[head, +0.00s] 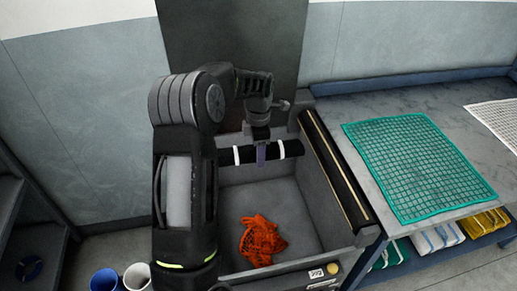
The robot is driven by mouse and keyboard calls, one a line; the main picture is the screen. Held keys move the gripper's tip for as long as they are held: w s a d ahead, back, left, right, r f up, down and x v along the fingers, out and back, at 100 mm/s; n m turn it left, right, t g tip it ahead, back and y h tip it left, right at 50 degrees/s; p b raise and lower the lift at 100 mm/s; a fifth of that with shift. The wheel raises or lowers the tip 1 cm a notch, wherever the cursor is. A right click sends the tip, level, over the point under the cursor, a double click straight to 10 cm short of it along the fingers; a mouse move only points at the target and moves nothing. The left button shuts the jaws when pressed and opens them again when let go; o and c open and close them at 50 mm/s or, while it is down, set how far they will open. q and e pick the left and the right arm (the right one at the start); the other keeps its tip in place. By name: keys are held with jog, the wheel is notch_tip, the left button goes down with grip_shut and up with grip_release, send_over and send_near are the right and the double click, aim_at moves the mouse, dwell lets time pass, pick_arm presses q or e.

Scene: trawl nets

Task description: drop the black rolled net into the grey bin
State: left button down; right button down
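The black rolled net (292,149) has two white bands and lies level across the picture, over the back part of the grey bin (285,199). My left gripper (261,157) points down at the middle of the roll, between the bands. It appears shut on the roll, with a finger covering part of it. The bin is open at the top, and an orange net (261,240) lies bunched on its floor. My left arm hides the bin's left side. My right gripper is not in view.
A dark roller with a yellowish strip (337,172) runs along the bin's right edge. Right of it stands a table with a flat green net (418,165) and a white net (497,119). Folded nets lie on the shelf below. Blue (104,280) and white (138,277) buckets stand lower left.

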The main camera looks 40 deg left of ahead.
pick_arm(q)
jog(key=shift+f+b, duration=0.5)
jog(key=shift+f, duration=0.65)
jog(key=shift+c, duration=1.9)
grip_release()
jog(key=shift+r, duration=0.6)
notch_tip(320, 180, up, 7)
jog(key=shift+f+b, duration=0.2)
jog(key=shift+b, duration=0.4)
